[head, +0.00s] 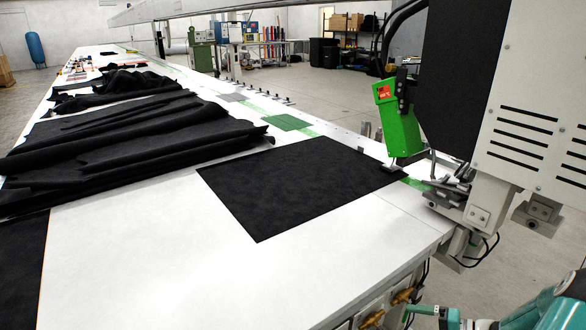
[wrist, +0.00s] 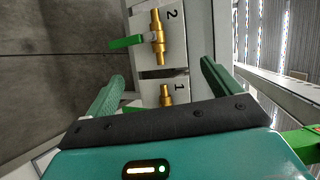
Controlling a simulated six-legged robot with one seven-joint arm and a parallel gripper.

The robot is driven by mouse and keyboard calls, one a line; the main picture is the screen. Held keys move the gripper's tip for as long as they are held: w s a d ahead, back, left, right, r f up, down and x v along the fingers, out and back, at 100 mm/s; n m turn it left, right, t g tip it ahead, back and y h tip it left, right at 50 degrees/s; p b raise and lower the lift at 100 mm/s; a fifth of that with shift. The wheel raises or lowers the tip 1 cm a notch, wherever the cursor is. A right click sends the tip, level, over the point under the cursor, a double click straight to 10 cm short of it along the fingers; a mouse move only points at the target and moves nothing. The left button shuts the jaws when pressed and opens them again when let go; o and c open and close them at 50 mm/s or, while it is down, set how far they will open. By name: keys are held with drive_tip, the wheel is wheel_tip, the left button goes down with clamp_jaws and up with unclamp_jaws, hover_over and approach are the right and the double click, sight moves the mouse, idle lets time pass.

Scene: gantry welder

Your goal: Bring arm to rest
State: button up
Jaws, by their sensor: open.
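My gripper (wrist: 163,70) is open in the wrist view, its two green fingers spread wide with nothing held between them. Ahead of it are two brass valves on a pale panel: the upper one (wrist: 157,38) beside the number 2, the lower one (wrist: 166,95) beside the number 1. A green handle (wrist: 125,42) sticks out left from the upper valve. Part of the lower valve is hidden behind my gripper's body. In the head view my teal arm (head: 555,308) is at the bottom right corner, beside the table's near end.
The long white table (head: 130,265) carries a flat black sheet (head: 300,185) and rumpled black fabric (head: 130,140). The grey welder gantry (head: 535,120), with a green welding unit (head: 398,120), stands at the right above the table edge. Brass fittings (head: 402,296) show at the table's end. Floor at right looks clear.

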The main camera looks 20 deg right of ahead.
drive_tip(key=a+r+n+g+h, duration=0.5)
drive_tip(key=a+r+g, duration=0.4)
drive_tip(key=a+r, duration=0.9)
drive_tip(key=s+a+r+n+t+h, duration=0.4)
drive_tip(key=s+a+r, duration=0.6)
drive_tip(key=a, duration=0.4)
drive_tip(key=shift+s+r+n+t+h, duration=0.15)
drive_tip(key=shift+r+n+t+h, duration=0.15)
drive_tip(key=shift+r+h, duration=0.45)
